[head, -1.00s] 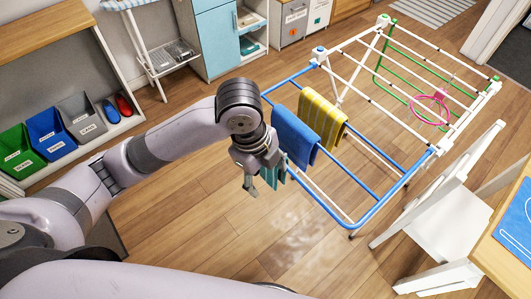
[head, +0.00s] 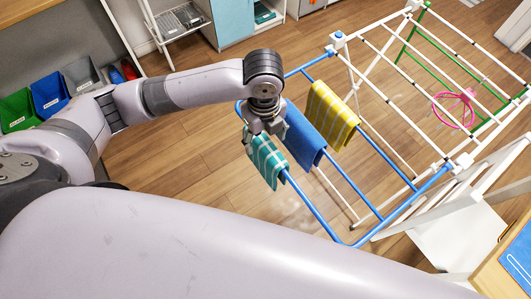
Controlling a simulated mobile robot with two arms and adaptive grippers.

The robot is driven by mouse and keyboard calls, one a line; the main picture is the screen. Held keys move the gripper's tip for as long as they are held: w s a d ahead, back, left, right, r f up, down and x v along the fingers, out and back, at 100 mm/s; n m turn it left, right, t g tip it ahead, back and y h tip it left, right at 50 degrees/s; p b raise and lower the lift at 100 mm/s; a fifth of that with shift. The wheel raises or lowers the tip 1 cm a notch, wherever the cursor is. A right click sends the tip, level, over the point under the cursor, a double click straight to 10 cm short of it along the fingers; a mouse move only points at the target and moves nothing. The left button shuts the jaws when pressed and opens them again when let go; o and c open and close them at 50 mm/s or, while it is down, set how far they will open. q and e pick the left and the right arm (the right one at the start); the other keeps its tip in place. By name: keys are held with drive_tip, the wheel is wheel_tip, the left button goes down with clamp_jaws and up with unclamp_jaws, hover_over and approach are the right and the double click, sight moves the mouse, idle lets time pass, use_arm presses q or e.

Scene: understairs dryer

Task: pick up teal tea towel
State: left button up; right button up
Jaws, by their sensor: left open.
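The teal tea towel (head: 268,166) has pale stripes and hangs over the outer blue rail at the near-left end of the drying rack (head: 322,220). My left gripper (head: 251,143) is open at the towel's upper left part, with its fingers pointing down. It overlaps the towel in the picture, and I cannot tell whether it touches it. The gripper hides part of the towel's top edge and the rail there. My right gripper is not in view.
A blue towel (head: 305,135) and a yellow striped towel (head: 332,112) hang close to the right. A pink ring hanger (head: 453,108) hangs further along the rack. A white chair (head: 458,232) and a table (head: 508,275) stand at the right. Labelled bins (head: 48,93) are at the left.

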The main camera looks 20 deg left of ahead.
sight(265, 144)
use_arm(q)
drive_tip(key=f, duration=0.3)
drive_tip(key=shift+w+f, duration=0.15)
drive_tip(key=shift+w, duration=0.1)
drive_tip(key=shift+f, duration=0.65)
drive_tip(key=shift+f+p, duration=0.2)
drive_tip(key=shift+p, duration=0.15)
wheel_tip(265, 144, down, 4)
drive_tip(key=shift+d+f+p, duration=0.1)
drive_tip(key=shift+f+p, duration=0.15)
drive_tip(key=shift+p, duration=0.35)
drive_tip(key=shift+f, duration=0.15)
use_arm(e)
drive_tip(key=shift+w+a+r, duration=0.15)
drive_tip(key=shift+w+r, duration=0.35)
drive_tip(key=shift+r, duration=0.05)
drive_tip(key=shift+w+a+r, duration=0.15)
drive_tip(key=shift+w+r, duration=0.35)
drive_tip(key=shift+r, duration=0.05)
use_arm(q)
drive_tip(key=shift+c, duration=0.6)
